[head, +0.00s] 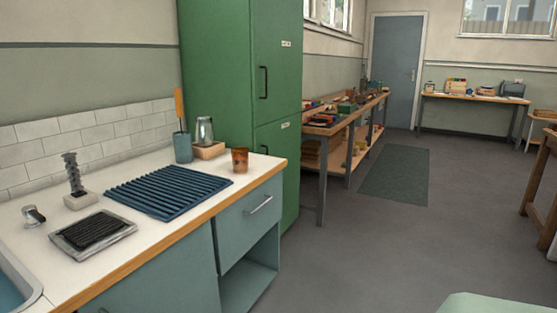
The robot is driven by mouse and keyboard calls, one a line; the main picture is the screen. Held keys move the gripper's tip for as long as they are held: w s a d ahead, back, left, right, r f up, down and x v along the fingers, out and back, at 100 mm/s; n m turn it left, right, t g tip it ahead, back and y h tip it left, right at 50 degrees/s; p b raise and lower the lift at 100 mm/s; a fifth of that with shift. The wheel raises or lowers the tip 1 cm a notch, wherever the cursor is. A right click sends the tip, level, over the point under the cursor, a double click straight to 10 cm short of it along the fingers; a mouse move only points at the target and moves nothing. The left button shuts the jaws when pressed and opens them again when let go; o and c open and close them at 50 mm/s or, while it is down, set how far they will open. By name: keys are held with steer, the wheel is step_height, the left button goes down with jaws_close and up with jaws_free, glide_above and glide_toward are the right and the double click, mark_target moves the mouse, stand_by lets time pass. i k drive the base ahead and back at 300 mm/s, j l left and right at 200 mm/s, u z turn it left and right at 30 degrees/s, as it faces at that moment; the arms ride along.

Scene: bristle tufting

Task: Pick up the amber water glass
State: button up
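The amber water glass (240,160) stands upright on the white counter (150,230), near its far right corner. It is a small orange-brown tumbler and looks empty, though its inside is hard to make out. It stands just right of a wooden block and beyond the blue ribbed mat. My gripper is not in view.
Near the glass are a clear jar (204,130) on a wooden block (208,151), a blue-grey cup (183,148) with a wooden-handled tool, and a blue ribbed mat (168,191). A tall green cabinet (230,70) rises behind. The grey floor (370,250) at right is open.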

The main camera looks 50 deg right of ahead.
mark_target(239, 155)
steer(key=z, duration=1.25)
